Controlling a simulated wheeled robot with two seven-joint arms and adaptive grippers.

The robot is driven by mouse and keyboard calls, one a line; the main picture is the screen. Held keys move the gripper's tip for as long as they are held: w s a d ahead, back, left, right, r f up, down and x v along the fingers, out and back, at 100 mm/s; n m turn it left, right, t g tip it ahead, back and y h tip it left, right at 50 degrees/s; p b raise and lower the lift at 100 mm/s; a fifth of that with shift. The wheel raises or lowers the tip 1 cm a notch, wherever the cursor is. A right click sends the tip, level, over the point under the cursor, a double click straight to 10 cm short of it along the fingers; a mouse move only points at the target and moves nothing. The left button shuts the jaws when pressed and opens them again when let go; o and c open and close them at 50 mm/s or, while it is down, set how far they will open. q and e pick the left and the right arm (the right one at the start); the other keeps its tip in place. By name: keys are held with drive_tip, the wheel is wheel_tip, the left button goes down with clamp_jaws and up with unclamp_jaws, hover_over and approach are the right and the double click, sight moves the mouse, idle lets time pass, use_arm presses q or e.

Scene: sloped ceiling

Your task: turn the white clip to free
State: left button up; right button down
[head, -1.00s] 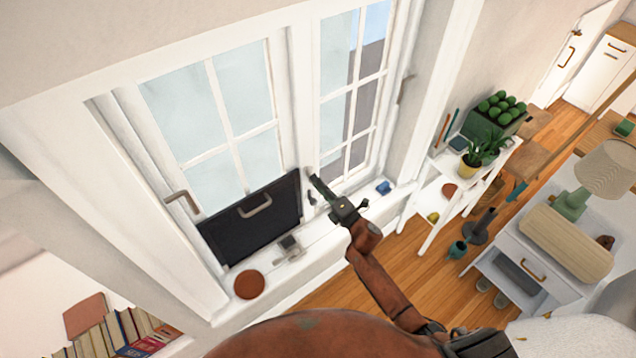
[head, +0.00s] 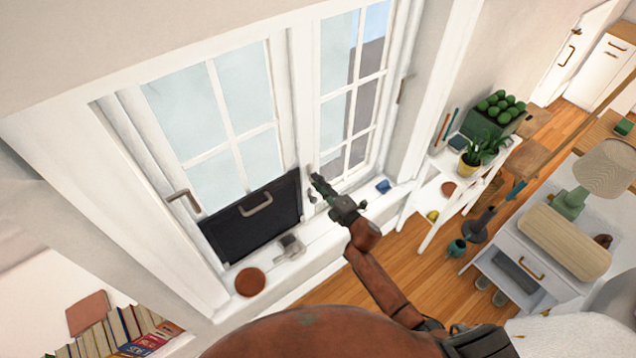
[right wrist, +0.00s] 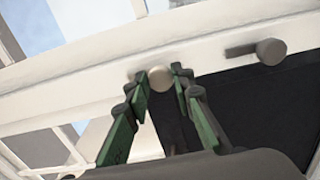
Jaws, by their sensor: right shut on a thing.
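The white clip (right wrist: 160,78) shows in the right wrist view as a small cream round piece on the white window frame. The two green-and-dark fingers of my right gripper (head: 317,181) stand on either side of it and are shut on it. In the head view the gripper reaches the frame between the two window sashes, and its fingertips mostly hide the clip. My left gripper is not in view.
A black panel with a handle (head: 229,239) leans against the left sash. The sill holds a brown round disc (head: 250,282), a grey item (head: 289,247) and a blue item (head: 383,186). A white shelf (head: 427,213) stands right of the window.

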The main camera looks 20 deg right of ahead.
drive_tip(key=c, duration=1.7)
unclamp_jaws()
drive_tip(key=v, duration=1.2)
